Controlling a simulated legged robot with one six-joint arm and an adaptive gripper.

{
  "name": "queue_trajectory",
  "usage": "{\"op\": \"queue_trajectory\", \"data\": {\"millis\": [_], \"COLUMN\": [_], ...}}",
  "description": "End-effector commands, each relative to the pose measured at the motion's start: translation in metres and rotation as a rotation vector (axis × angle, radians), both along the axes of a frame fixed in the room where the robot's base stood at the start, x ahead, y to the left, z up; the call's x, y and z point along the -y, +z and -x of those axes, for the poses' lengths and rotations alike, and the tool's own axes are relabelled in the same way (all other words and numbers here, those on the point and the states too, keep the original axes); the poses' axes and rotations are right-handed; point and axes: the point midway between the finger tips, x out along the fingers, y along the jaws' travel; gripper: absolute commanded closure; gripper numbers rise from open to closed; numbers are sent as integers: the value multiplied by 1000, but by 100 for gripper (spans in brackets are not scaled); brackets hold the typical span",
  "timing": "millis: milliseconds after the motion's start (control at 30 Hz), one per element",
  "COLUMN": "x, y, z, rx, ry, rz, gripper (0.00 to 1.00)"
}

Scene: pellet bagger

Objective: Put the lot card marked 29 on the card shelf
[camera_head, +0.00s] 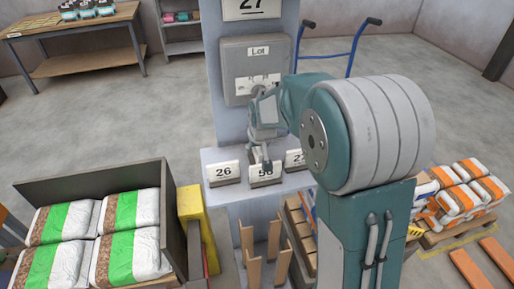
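A pale ledge (211,157) at the foot of the grey column carries a row of white number cards on small stands. The left card (223,172) reads 26. The middle card (265,177) is partly covered by my gripper (263,165), so its number is not clear. The right card (295,158) seems to read 27 and is partly hidden by my arm. My gripper points down at the middle card; I cannot tell whether its fingers are closed on it. A panel labelled Lot (237,53) holds a white card (245,84) whose marks are partly hidden. No 29 is clearly readable.
A sign (252,8) reading 27 tops the column. A dark-walled bin (90,180) of green-and-white bags stands left, beside a yellow post (190,203). Orange-and-white bags (465,190) are stacked right. A blue hand truck (335,55) stands behind. My arm blocks the right centre.

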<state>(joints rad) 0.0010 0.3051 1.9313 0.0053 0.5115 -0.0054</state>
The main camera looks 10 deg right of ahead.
Motion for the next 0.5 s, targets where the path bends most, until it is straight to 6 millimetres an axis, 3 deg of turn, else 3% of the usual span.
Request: {"op": "queue_trajectory", "data": {"millis": [267, 500], "x": [0, 0], "y": [7, 49], "z": [1, 18], "rx": [3, 6], "ry": [0, 0], "rz": [0, 0], "gripper": [50, 50]}}
